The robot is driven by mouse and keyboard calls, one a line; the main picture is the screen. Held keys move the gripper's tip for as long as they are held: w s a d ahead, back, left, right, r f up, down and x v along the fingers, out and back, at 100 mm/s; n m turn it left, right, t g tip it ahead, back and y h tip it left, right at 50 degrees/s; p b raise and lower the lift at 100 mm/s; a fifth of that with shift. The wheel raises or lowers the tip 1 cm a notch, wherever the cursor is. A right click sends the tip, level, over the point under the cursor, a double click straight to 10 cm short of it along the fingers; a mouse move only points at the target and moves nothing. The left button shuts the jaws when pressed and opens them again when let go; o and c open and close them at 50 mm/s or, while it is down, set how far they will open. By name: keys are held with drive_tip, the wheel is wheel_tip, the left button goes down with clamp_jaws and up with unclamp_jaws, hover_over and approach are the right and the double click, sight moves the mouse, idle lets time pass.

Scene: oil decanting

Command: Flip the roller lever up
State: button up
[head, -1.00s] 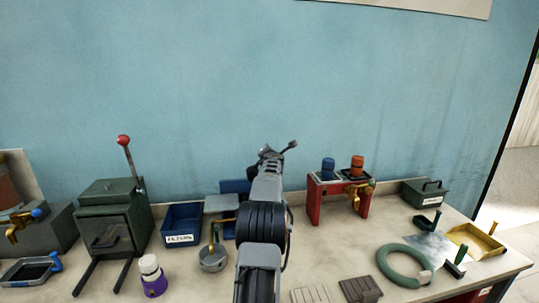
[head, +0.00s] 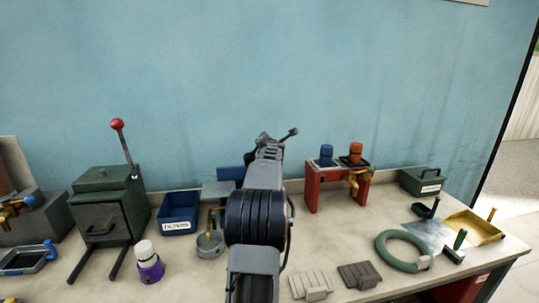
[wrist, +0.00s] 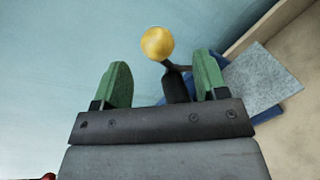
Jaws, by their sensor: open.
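In the wrist view, a lever (wrist: 176,86) with a yellow ball end (wrist: 157,43) on a dark stem shows between and just beyond my gripper's fingertips. It looks like the roller lever, though its base is hidden behind the gripper body. My gripper (wrist: 160,66) is open, with one green finger pad on each side of the stem. The right finger is closer to the stem than the left; I cannot tell whether it touches. In the head view, my arm hides the lever.
A blue part with a grey plate (wrist: 262,80) lies right of the gripper. In the head view, a green box (head: 105,205) with a red-knobbed lever stands left, near a blue filters bin (head: 178,212). A red stand (head: 312,192) is right. The wall (head: 400,70) rises behind.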

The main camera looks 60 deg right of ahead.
drive_tip(key=b+v, duration=0.1)
drive_tip(key=v, duration=0.7)
drive_tip(key=shift+b, duration=0.3)
